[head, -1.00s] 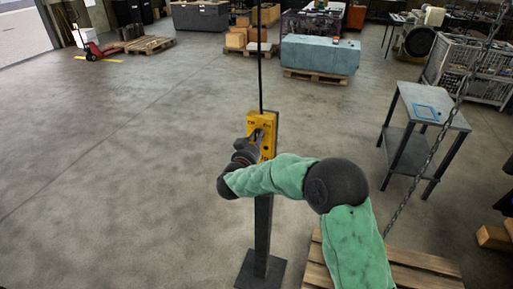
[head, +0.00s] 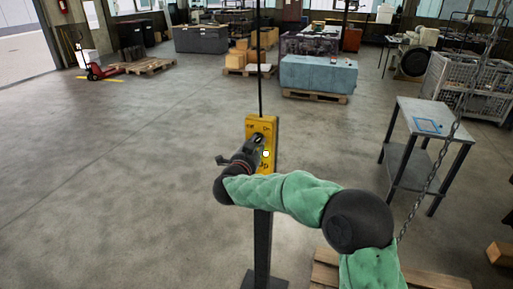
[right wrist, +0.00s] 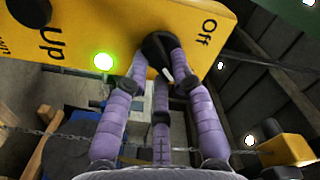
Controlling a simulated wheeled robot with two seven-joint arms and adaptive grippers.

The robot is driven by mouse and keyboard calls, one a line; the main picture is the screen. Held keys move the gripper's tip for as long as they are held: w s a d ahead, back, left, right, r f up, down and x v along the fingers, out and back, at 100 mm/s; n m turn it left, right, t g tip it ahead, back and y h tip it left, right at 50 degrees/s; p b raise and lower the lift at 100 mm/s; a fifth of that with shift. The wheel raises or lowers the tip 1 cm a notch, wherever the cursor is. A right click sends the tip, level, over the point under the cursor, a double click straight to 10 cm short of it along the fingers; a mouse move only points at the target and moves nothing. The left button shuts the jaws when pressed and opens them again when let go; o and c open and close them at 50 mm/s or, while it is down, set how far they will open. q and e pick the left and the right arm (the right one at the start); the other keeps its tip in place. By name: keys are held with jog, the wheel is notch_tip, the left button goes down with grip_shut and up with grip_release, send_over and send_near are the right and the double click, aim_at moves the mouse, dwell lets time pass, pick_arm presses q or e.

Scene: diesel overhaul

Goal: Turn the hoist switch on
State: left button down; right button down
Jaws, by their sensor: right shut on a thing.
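The yellow hoist control box (head: 271,136) stands upright on a dark grey post in the head view, and fills the top of the right wrist view (right wrist: 95,22). Its dark switch knob (right wrist: 157,44) sits beside the word "Off". A white mark on the knob points away from that word. A round lamp (right wrist: 104,61) on the box glows green, and shows as a bright dot in the head view (head: 266,153). My right gripper (head: 257,144) is shut on the knob, its fingers (right wrist: 160,72) around it. The "On" word is hidden in the wrist view. My left gripper is not in view.
A hanging chain (head: 432,165) runs down at the right, in front of a grey side table (head: 432,107). A wooden pallet (head: 325,272) lies at the bottom. The concrete floor (head: 120,190) left of the post is clear.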

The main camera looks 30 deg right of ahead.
dwell(0.4)
jog(key=c, duration=1)
grip_release()
jog(key=shift+c, duration=0.2)
jog(key=shift+a, duration=0.1)
jog(key=v, duration=1.2)
